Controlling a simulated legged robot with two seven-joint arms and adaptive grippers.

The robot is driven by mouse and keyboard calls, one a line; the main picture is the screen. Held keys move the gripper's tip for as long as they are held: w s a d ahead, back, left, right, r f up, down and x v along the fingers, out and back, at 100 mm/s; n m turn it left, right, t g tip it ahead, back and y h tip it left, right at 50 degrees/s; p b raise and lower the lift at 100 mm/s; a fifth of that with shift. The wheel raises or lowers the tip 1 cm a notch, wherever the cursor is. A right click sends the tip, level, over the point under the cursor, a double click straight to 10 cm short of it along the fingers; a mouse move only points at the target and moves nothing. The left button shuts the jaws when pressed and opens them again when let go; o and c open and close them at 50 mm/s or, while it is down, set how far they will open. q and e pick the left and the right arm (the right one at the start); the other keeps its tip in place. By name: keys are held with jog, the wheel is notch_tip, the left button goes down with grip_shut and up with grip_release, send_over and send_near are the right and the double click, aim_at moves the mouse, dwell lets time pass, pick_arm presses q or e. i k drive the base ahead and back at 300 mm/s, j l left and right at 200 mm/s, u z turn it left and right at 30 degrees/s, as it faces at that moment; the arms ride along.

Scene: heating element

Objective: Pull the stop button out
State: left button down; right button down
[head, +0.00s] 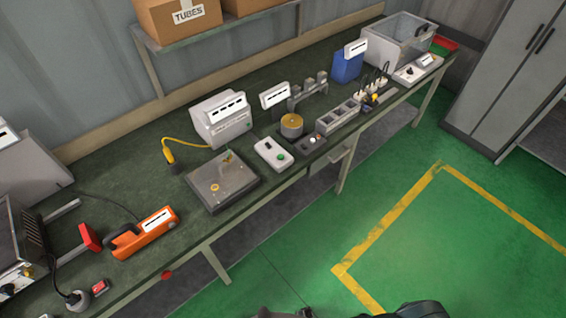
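A round red button (166,275) shows on the front edge of the workbench, at the lower left, below the orange device. A small box with a red top (100,287) lies on the bench further left. I cannot tell for sure which of these is the stop button, nor whether either is pushed in or out. Dark parts of my own body show at the bottom edge of the view, cut off by the frame. No gripper fingers can be made out, and nothing of mine is near either red item.
The workbench (135,195) runs diagonally from lower left to upper right. The green floor (450,240) in front is clear.

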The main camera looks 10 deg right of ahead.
aim_at(165, 275)
jog(key=u, duration=1.4)
